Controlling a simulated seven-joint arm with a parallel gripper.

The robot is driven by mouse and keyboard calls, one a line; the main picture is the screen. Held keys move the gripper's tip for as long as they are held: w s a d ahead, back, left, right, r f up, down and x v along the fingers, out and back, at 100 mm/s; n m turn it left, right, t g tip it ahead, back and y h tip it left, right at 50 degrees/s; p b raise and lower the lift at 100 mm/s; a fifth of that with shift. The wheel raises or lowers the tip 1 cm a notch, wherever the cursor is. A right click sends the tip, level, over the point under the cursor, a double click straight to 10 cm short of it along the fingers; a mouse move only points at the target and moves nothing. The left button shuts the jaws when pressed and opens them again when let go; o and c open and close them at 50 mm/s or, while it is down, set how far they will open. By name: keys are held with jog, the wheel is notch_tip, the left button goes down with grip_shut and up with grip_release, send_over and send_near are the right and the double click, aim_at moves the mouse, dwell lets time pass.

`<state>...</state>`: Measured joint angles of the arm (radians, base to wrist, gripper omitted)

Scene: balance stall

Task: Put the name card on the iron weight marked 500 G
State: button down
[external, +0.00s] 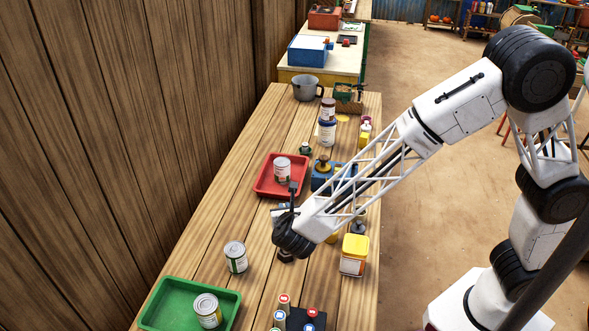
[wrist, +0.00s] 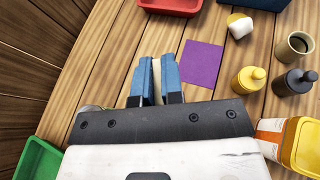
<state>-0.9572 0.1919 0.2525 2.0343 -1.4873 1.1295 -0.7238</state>
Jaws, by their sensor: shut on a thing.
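My gripper (wrist: 158,72) is shut on a narrow cream thing (wrist: 157,68), held between its blue fingers. It may be the name card, but no writing shows. In the external view my gripper (external: 279,213) is low over the table, in front of the red tray, and mostly hidden by my wrist. No 500 G marking is legible in either view. A small dark knobbed thing (external: 305,149) stands behind the red tray and could be an iron weight. Another dark block (external: 286,255) shows just below my wrist, and what it is cannot be told.
A red tray (external: 262,187) holds a can; a green tray (external: 160,305) is at the front. A loose can (external: 236,257) stands between them. A flat purple square (wrist: 202,64) lies right of my fingers. Yellow (wrist: 248,81) and dark (wrist: 294,82) bottles and a yellow-lidded tub (external: 354,255) stand to the right.

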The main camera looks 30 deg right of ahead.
jog(key=shift+f, duration=3.15)
jog(key=shift+f, duration=1.9)
jog(key=shift+f, duration=0.1)
jog(key=c, duration=1.3)
grip_release()
jog(key=shift+o, duration=0.2)
jog(key=v, duration=1.2)
